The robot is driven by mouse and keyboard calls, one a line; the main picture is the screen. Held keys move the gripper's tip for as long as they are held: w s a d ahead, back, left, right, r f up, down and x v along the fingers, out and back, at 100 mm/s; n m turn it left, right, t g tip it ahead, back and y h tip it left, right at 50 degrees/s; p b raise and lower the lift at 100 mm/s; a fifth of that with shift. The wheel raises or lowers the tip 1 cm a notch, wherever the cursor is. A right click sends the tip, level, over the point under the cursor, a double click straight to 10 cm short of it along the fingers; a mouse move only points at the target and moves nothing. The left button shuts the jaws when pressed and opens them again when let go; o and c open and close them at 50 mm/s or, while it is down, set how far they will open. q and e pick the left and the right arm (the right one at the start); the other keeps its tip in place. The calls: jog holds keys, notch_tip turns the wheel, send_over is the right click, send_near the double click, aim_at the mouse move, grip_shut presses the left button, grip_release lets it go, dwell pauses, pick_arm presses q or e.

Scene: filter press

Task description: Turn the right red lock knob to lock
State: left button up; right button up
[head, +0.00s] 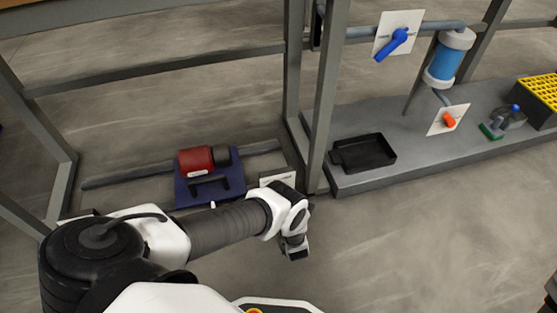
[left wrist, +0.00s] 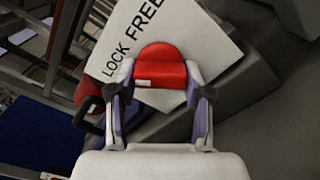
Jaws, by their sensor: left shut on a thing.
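The red lock knob (left wrist: 160,68) shows in the left wrist view, in front of a white plate (left wrist: 190,36) printed LOCK and FREE. My left gripper (left wrist: 160,82) has one finger on each side of the knob and is shut on it. The white plate (head: 277,178) shows only in part there, behind my wrist, and the knob is hidden. My right gripper is not in view.
A red and black motor (head: 197,160) on a blue base stands left of the post (head: 327,95). On the grey platform (head: 350,183) to the right are a black tray (head: 365,152), a blue valve handle (head: 391,45), a small orange-red knob (head: 449,120) and a yellow-topped crate (head: 541,115). Open floor lies in front.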

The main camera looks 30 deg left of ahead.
pick_arm(q)
jog(key=o, duration=1.2)
jog(key=shift+c, duration=0.2)
jog(key=v, duration=1.2)
jog(key=shift+a, duration=0.1)
